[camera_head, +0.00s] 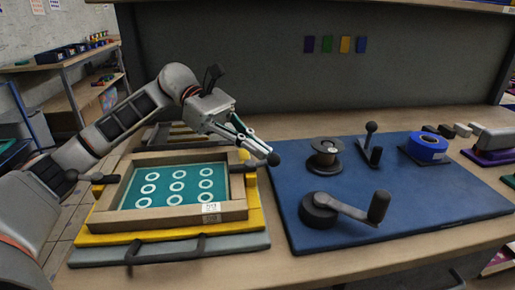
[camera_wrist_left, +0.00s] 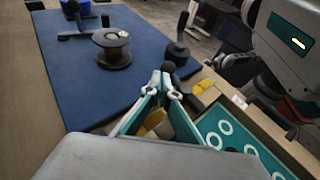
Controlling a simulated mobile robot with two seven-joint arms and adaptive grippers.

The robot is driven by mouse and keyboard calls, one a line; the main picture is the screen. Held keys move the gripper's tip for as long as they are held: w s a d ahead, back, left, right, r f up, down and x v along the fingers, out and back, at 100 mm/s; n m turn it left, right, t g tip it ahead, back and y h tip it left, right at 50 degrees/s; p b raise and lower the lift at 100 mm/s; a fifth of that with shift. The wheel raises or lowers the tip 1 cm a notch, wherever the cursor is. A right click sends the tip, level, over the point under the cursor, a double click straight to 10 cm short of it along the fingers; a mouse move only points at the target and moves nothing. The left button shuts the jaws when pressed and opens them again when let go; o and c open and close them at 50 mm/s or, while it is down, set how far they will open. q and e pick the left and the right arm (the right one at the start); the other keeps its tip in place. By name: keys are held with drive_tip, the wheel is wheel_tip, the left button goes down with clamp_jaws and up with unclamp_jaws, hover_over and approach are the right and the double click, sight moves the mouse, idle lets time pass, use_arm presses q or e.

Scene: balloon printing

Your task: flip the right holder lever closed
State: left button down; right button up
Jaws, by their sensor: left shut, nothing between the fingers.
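The wooden frame (camera_head: 140,215) holds a teal screen with several white rings and sits on a yellow plate (camera_head: 260,219). At its right side, a black ball knob (camera_head: 273,159), apparently the right holder lever's end, points outward. The left holder lever (camera_head: 95,178) points outward to the left. My right gripper does not show.
A blue board (camera_head: 400,225) to the right carries a spool (camera_head: 326,157), a crank (camera_head: 345,208), an upright black-knobbed lever (camera_head: 371,146) and a blue tape roll (camera_head: 427,147). A narrow strip of table separates frame and board. A grey back panel stands behind.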

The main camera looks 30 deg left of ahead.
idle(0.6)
use_arm(q)
drive_tip(key=v, duration=1.2)
drive_tip(key=shift+r, duration=0.1)
